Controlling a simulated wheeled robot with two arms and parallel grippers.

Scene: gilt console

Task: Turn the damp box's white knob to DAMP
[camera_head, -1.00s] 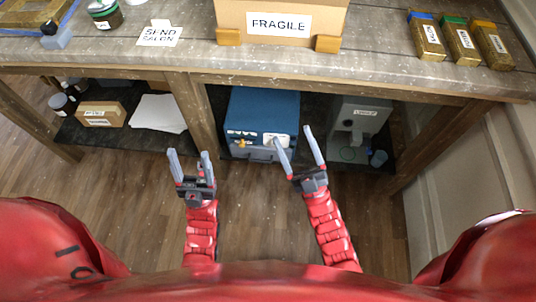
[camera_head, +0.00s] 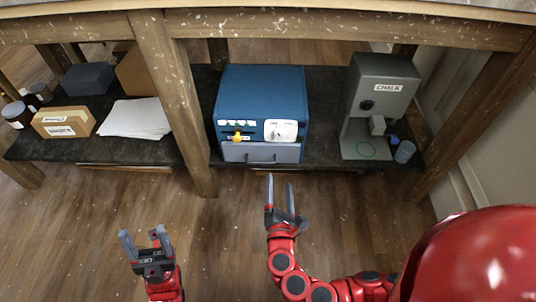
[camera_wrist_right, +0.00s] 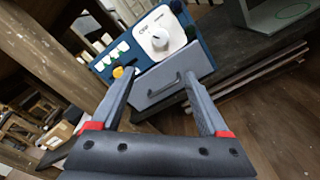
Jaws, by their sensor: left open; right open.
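The damp box (camera_head: 262,95) is a blue box on the lower shelf, with a grey drawer and handle at its lower front. My right gripper (camera_head: 280,185) is open and empty, below and in front of the drawer, apart from the box. My left gripper (camera_head: 143,240) is open and empty over the floor at lower left.
A grey CHALK machine (camera_head: 378,105) stands right of the box, with a small cup (camera_head: 404,151) beside it. A wooden post (camera_head: 178,100) stands left of the box. White paper (camera_head: 135,118) and a cardboard box (camera_head: 63,122) lie further left. The tabletop edge (camera_head: 350,32) overhangs the shelf.

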